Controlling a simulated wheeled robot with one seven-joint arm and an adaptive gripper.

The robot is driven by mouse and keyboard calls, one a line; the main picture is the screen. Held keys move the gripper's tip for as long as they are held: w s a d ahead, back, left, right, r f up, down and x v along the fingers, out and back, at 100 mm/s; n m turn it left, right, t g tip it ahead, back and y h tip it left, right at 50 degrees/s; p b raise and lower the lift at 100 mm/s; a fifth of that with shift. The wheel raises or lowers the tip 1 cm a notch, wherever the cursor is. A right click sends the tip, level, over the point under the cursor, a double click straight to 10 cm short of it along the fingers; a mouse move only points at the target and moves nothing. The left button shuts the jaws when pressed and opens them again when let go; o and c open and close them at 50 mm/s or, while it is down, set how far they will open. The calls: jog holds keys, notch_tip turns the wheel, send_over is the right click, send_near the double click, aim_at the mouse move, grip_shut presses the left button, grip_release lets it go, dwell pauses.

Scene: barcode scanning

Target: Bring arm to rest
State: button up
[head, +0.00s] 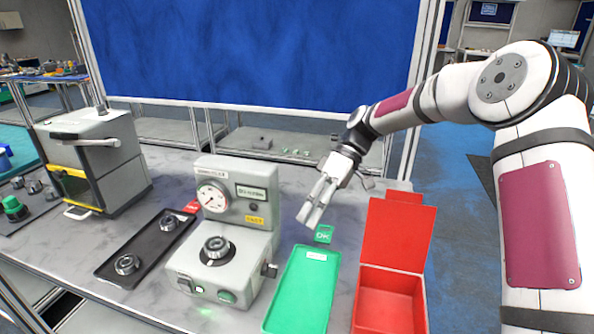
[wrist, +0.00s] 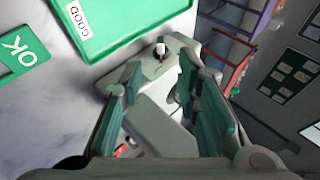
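My arm (head: 440,95) reaches in from the right, bent at the elbow. My gripper (head: 310,215) hangs in the air over the table, tilted down, behind the green tray (head: 290,315) and near the green OK sign (head: 324,234). In the wrist view my gripper (wrist: 160,115) has its green-padded fingers apart, with nothing seen between them. The grey tester (head: 245,205) with a round gauge stands left of the gripper; a dark round part (head: 216,248) sits on it. Part of a pale machine shows beyond the fingers in the wrist view.
A red open bin (head: 400,240) stands right of the green tray. A black tray (head: 130,245) with two round parts lies left of the tester. A grey box machine (head: 95,160) stands farther left. A blue panel (head: 250,50) rises behind the table.

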jog(key=s+d+r+m+t+h, duration=0.2)
jog(key=s+d+r+m+t, duration=0.1)
jog(key=s, duration=0.6)
jog(key=s+d+r+m+t+h, duration=0.2)
jog(key=s+d+r+m+t, duration=0.2)
jog(key=s, duration=0.6)
jog(key=s+d+r+m+t+h, duration=0.3)
jog(key=s+d+r+m, duration=0.1)
jog(key=s, duration=0.6)
jog(key=shift+d+r+m+t, duration=0.3)
jog(key=shift+d, duration=0.3)
